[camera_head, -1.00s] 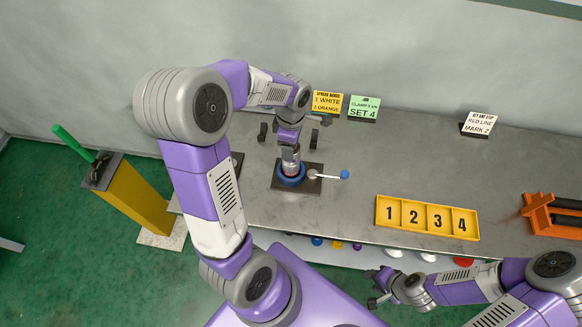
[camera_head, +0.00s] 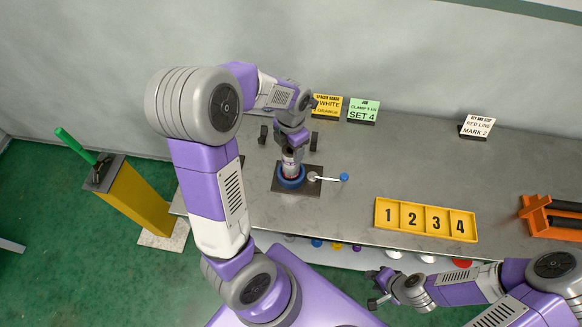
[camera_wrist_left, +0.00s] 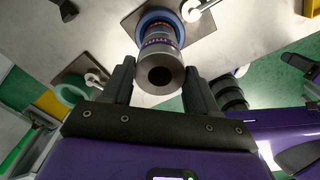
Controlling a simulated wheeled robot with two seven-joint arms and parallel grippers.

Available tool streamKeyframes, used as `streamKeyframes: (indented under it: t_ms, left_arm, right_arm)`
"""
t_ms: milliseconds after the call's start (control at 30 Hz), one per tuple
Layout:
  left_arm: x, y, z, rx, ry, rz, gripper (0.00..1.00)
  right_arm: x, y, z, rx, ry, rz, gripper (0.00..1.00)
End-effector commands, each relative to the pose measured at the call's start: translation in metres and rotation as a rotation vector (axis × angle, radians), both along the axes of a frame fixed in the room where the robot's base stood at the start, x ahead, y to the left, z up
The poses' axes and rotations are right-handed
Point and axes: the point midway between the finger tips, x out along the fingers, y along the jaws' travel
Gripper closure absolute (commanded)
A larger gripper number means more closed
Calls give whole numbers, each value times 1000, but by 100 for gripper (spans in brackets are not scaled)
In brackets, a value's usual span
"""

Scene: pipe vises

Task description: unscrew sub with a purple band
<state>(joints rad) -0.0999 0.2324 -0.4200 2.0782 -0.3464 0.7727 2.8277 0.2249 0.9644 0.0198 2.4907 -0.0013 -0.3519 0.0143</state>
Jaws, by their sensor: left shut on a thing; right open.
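The sub (camera_head: 290,163) is a grey metal cylinder standing upright in a vise with a blue ring (camera_head: 291,182). In the left wrist view the sub's open end (camera_wrist_left: 160,76) faces the camera, and a purple band shows on it close to the blue ring (camera_wrist_left: 155,17). My left gripper (camera_head: 291,148) is above the vise and shut on the sub, with one dark finger on each side in the left wrist view (camera_wrist_left: 160,82). The sub's thread is hidden. My right gripper (camera_head: 378,289) is open and empty in front of the bench.
The vise has a lever with a blue knob (camera_head: 344,177) on its right. A yellow tray marked 1 to 4 (camera_head: 425,217) and an orange rack (camera_head: 545,215) are further right. Signs stand at the back. A yellow stand (camera_head: 130,202) is left. The bench between vise and tray is clear.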

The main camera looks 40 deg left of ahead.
Motion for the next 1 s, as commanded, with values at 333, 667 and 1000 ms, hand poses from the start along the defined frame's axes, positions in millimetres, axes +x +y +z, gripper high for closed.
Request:
streamKeyframes:
  t_ms: [333, 667, 1000]
  left_arm:
    - [-1, -2, 3, -3, 7, 285, 73]
    - [-1, 0, 0, -1, 2, 359, 73]
    - [0, 0, 0, -1, 1, 357, 20]
  right_arm:
    - [0, 0, 37, 0, 0, 0, 57]
    - [0, 0, 50, 0, 0, 0, 57]
    - [0, 0, 49, 0, 0, 0, 57]
